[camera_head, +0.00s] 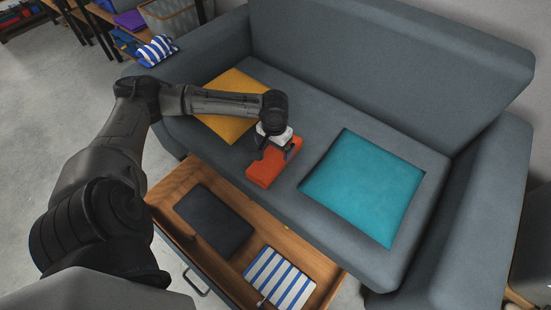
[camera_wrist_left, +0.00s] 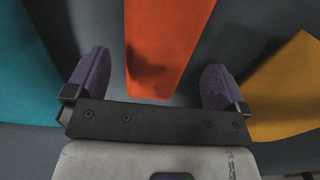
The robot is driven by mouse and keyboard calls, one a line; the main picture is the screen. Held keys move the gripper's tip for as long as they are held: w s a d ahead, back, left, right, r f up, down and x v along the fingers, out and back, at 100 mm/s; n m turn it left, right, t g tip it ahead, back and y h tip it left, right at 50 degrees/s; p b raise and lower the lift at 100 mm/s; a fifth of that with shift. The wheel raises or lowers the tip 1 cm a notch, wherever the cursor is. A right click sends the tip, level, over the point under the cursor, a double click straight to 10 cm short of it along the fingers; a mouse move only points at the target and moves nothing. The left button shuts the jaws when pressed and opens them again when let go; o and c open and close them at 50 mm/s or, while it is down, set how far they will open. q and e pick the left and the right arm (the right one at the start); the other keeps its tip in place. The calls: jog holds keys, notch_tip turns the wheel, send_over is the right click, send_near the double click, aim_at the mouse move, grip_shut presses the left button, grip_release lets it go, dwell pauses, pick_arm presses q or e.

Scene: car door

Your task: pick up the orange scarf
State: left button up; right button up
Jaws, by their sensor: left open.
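The orange scarf (camera_head: 270,167) is a folded, flat strip lying on the grey sofa seat, between the yellow and teal cloths. My left gripper (camera_head: 274,152) is over the scarf's upper part in the head view and hides some of it. In the left wrist view, the scarf (camera_wrist_left: 165,45) lies between the two purple fingertips of my left gripper (camera_wrist_left: 155,85), with a gap on each side. The jaws are open and hold nothing. I cannot tell how high the fingertips are above the seat. My right gripper is not in view.
A yellow cloth (camera_head: 226,113) and a teal cloth (camera_head: 365,185) lie on the sofa. An open wooden drawer (camera_head: 180,184) below the sofa front holds a dark folded item (camera_head: 213,221) and a blue-and-white striped cloth (camera_head: 280,280). The sofa backrest (camera_head: 400,60) rises behind.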

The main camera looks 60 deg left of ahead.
aim_at(275, 154)
pick_arm(q)
jog(key=f+b, duration=0.1)
jog(key=f, duration=0.1)
jog(key=f+b, duration=0.1)
jog(key=f, duration=0.1)
jog(key=shift+w+a+f+b, duration=0.1)
jog(key=shift+w+b, duration=0.1)
jog(key=shift+b, duration=0.2)
jog(key=shift+f, duration=0.35)
jog(key=shift+c, duration=0.8)
jog(key=c, duration=0.5)
jog(key=shift+c, duration=0.2)
jog(key=shift+r, duration=0.15)
